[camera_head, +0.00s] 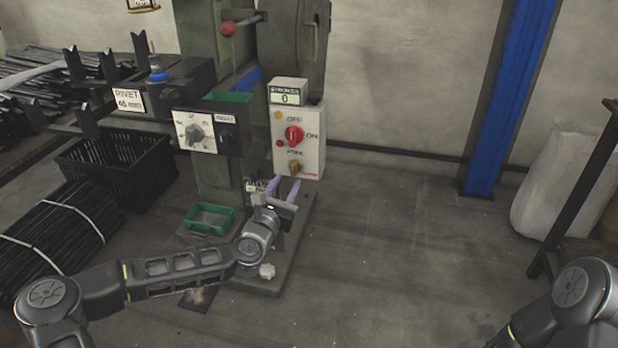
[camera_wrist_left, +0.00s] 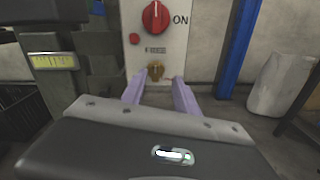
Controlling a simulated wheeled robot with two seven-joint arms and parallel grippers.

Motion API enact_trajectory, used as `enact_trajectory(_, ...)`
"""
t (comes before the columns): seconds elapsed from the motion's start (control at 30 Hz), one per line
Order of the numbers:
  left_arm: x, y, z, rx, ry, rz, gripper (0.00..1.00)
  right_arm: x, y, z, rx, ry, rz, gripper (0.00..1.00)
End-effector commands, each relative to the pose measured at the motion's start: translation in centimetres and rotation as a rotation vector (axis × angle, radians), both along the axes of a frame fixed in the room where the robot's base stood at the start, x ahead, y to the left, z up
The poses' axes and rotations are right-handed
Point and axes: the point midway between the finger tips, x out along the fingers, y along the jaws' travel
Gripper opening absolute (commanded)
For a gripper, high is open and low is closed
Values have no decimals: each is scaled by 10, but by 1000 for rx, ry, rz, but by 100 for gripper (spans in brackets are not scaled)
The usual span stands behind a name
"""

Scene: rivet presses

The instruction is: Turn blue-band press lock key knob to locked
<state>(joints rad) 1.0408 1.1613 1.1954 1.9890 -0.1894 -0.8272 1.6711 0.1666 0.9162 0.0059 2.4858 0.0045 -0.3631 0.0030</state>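The press (camera_head: 274,45) has a blue band (camera_head: 247,79) on its column. A white control box (camera_head: 312,150) on it carries a red knob (camera_head: 294,136) marked ON. Below that is the brass lock key knob (camera_head: 294,167); it also shows in the left wrist view (camera_wrist_left: 155,72). The key's exact turn position is too small to read. My left gripper (camera_head: 286,187) has its two pale purple fingers apart and empty, pointing at the box. In the left wrist view the fingers (camera_wrist_left: 158,88) lie below and either side of the key, seemingly short of it. My right gripper is out of view.
A grey selector box (camera_head: 195,132) is left of the control box. A green tray (camera_head: 209,220) sits on the press base and a black crate (camera_head: 118,168) stands left. A blue post (camera_head: 512,95) and white sack (camera_head: 560,180) are right. The floor between is clear.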

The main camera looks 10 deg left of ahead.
Motion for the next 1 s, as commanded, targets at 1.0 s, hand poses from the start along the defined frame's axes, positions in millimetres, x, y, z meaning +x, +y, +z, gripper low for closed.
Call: enact_trajectory(1.0,53,0,-1,-201,7,21,36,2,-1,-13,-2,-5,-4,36)
